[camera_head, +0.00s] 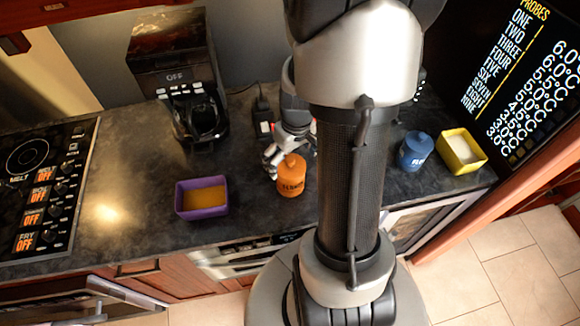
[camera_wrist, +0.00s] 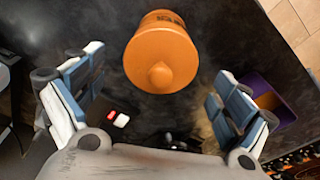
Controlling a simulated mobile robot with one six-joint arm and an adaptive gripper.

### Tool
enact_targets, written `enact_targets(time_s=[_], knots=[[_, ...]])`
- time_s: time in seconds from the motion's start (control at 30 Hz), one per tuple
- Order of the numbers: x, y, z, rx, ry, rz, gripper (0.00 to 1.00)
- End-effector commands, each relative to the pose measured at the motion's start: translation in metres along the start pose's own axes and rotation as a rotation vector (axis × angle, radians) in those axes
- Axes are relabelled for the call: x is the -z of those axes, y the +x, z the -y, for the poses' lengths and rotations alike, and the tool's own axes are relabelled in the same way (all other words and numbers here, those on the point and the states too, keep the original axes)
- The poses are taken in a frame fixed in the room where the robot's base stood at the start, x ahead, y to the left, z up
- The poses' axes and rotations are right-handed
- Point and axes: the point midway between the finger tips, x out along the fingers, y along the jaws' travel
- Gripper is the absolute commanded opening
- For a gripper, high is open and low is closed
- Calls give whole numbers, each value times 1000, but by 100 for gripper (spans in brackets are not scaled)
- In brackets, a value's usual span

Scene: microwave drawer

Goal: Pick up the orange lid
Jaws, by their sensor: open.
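An orange canister with an orange lid (camera_head: 291,163) stands upright on the dark counter. The lid has a small knob on top. In the wrist view the lid (camera_wrist: 161,74) faces the camera, beyond and between the fingertips. My gripper (camera_head: 280,165) is just above and beside the lid in the head view, to its upper left. In the wrist view my gripper (camera_wrist: 158,85) has its two fingers spread wide, with nothing between the pads. Whether a finger touches the lid cannot be told. My arm hides part of the counter right of the canister.
A purple container (camera_head: 202,197) with orange contents stands left of the canister. A coffee maker (camera_head: 190,100) is behind. A blue canister (camera_head: 415,151) and a yellow container (camera_head: 461,151) stand right. A cooktop (camera_head: 45,185) is far left. The counter front is clear.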

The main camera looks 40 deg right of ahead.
Motion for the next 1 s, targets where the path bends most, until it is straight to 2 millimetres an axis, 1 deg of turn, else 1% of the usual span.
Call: enact_targets(time_s=[0.03, 0.1, 0.37, 1.0], knots=[[0, 7, 0, 1, -1, 1, 95], [0, 12, 0, 0, -1, 0, 95], [1, 12, 0, -1, -1, -1, 94], [1, 12, 0, -1, 0, -1, 51]])
